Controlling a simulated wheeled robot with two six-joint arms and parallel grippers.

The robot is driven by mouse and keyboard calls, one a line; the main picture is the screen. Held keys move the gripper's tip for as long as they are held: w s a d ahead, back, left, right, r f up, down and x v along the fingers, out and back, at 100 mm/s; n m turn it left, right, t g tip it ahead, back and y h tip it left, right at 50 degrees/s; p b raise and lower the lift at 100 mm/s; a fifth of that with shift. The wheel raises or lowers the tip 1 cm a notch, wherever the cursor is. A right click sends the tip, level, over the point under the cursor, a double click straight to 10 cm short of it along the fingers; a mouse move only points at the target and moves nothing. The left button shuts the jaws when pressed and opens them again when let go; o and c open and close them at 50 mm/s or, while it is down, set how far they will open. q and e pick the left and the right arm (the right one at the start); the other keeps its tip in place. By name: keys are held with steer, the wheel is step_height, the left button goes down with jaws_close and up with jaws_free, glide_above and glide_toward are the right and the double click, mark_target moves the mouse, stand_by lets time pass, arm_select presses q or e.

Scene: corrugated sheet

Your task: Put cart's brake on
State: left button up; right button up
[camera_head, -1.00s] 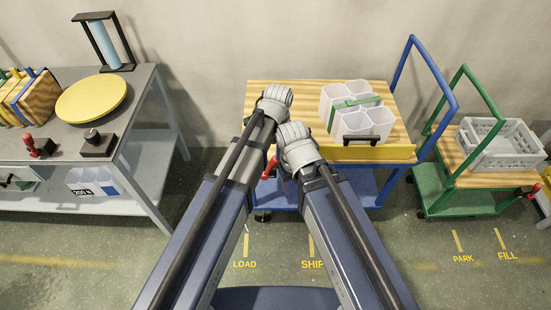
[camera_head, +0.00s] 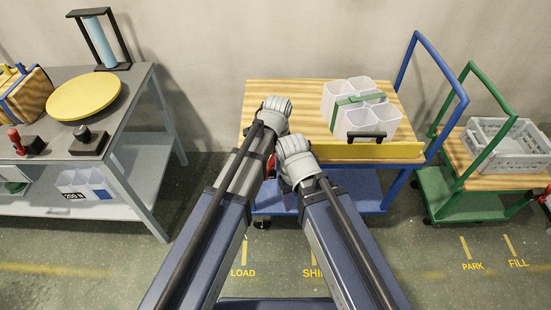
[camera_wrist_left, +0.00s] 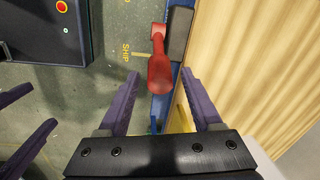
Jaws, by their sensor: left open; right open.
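The blue cart (camera_head: 375,194) with a wooden top (camera_head: 312,100) stands in front of me. Its red brake lever (camera_head: 272,164) shows only in part in the head view, behind my arms at the cart's near left. In the left wrist view the red lever (camera_wrist_left: 159,68) appears between the two purple fingers of my left gripper (camera_wrist_left: 160,75), with gaps on both sides. My left gripper (camera_head: 275,113) is open. My right gripper (camera_head: 294,158) is lower and beside it; its open purple fingers (camera_wrist_left: 43,105) show at the left of the wrist view. Its fingertips are hidden in the head view.
White bins (camera_head: 362,106) with a green strap stand on the cart's top. A green cart (camera_head: 465,207) with a grey crate (camera_head: 510,147) stands at the right. A grey workbench (camera_head: 140,100) is at the left. Floor markings LOAD and SHIP lie in front of the blue cart.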

arm_select(q)
jaws_close()
stand_by(0.4)
stand_by(0.9)
